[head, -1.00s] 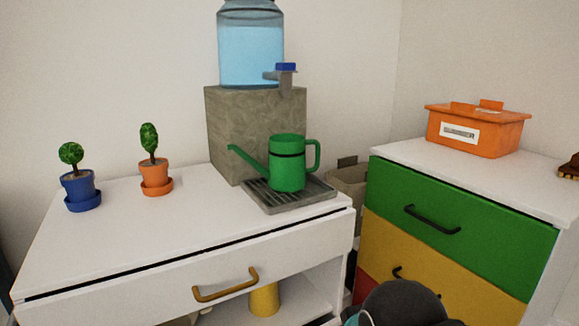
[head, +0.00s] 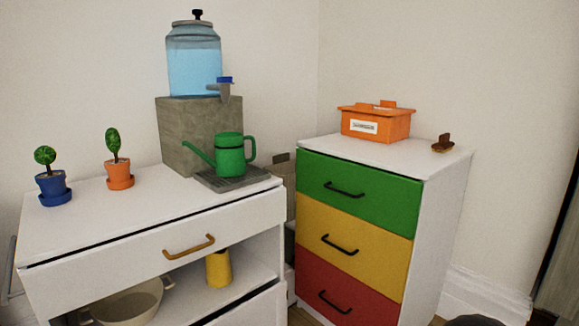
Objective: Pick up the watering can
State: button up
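The green watering can (head: 230,158) stands upright on a grey slatted drip tray (head: 217,184) on the white cabinet's top. Its spout points left and its handle is on the right. It sits under the blue-handled tap (head: 224,83) of a glass water dispenser (head: 195,65), which rests on a grey stone block (head: 185,135). My gripper is not identifiable in the head view; a dark rounded shape shows at the bottom right edge, too cut off to tell.
Potted plants in a blue pot (head: 53,186) and an orange pot (head: 119,176) stand left on the white cabinet (head: 150,215). A yellow jug (head: 219,268) and a bowl (head: 130,303) are on its shelf. Right stands a coloured drawer unit (head: 358,193) with an orange box (head: 376,124).

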aim_at(230, 160)
jog(key=u, duration=1.25)
jog(key=i, duration=0.7)
jog(key=u, duration=0.15)
